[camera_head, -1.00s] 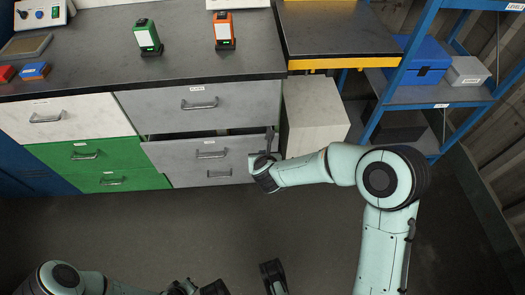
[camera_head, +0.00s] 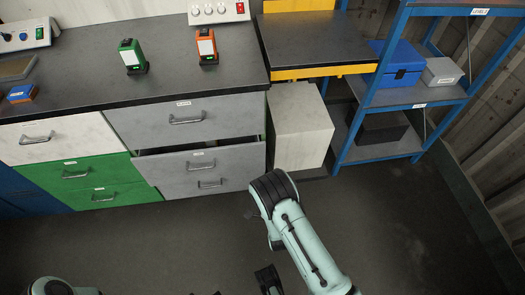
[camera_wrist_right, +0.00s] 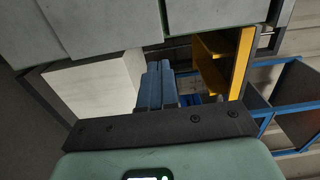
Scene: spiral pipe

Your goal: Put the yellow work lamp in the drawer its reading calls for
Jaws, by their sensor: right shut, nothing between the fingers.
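I see no yellow work lamp in these frames. A green lamp-like device (camera_head: 132,57) and an orange one (camera_head: 207,46) stand upright on the dark worktop. Below are a wide grey upper drawer (camera_head: 190,118) and a grey middle drawer (camera_head: 230,157), which stands slightly open with a dark gap on top; its inside is hidden. A white drawer (camera_head: 60,138) and green drawers (camera_head: 105,177) are to the left. My right gripper (camera_wrist_right: 157,85) is shut and empty in the wrist view; my arm hides it in the head view. Part of my left gripper (camera_head: 268,280) shows at the bottom edge.
A pale box (camera_head: 302,130) stands right of the drawers, under a yellow-edged bench (camera_head: 318,72). A blue shelf (camera_head: 425,97) holds a blue case (camera_head: 398,73) and a grey box (camera_head: 441,72). Open floor lies before the drawers.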

